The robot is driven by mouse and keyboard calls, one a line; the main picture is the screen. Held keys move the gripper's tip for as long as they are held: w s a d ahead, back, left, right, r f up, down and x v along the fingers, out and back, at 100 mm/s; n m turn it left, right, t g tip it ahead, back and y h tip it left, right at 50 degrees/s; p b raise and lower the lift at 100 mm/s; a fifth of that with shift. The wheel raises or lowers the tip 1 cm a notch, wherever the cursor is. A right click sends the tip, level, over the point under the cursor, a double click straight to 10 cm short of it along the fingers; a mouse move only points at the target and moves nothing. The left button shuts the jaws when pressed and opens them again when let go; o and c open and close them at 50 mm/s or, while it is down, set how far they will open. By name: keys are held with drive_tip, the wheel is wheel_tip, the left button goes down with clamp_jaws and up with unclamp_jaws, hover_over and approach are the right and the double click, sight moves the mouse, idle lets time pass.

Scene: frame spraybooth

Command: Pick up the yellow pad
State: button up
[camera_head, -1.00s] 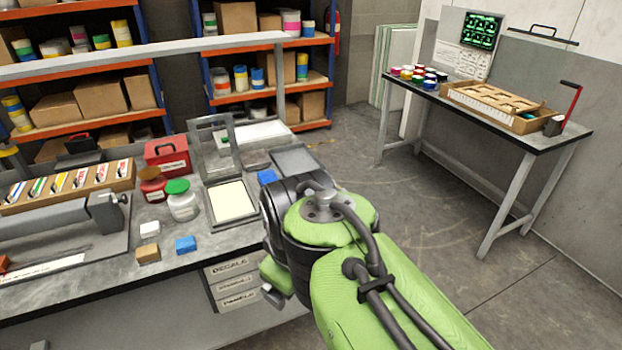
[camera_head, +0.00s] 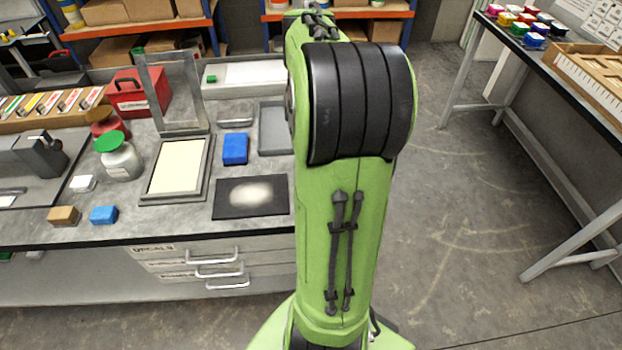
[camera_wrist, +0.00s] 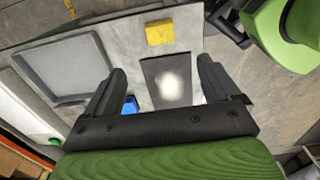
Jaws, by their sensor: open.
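The yellow pad (camera_wrist: 160,32) lies on the grey worktop near its edge, at the top middle of the wrist view. It is a small block, just beyond the black mat with a pale patch (camera_wrist: 158,67). I do not see it in the head view, where my arm covers part of the worktop. My gripper (camera_wrist: 160,80) is open and empty above the worktop, its two dark fingers apart, with the mat between them in the picture. The pad shows beyond the fingertips, apart from them. The gripper is hidden in the head view.
A blue block (camera_head: 235,148) lies behind the black mat (camera_head: 230,204). A grey tray (camera_head: 273,140) is beside it. A framed screen (camera_head: 203,178) with a raised lid stands left of the mat. Tan (camera_head: 64,216) and blue (camera_head: 104,215) blocks lie near the front edge. Open floor is at right.

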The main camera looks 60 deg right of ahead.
wheel_tip(320, 180, down, 14)
drive_tip(key=b, duration=0.5)
drive_tip(key=shift+s+f, duration=0.15)
drive_tip(key=c, duration=1.1)
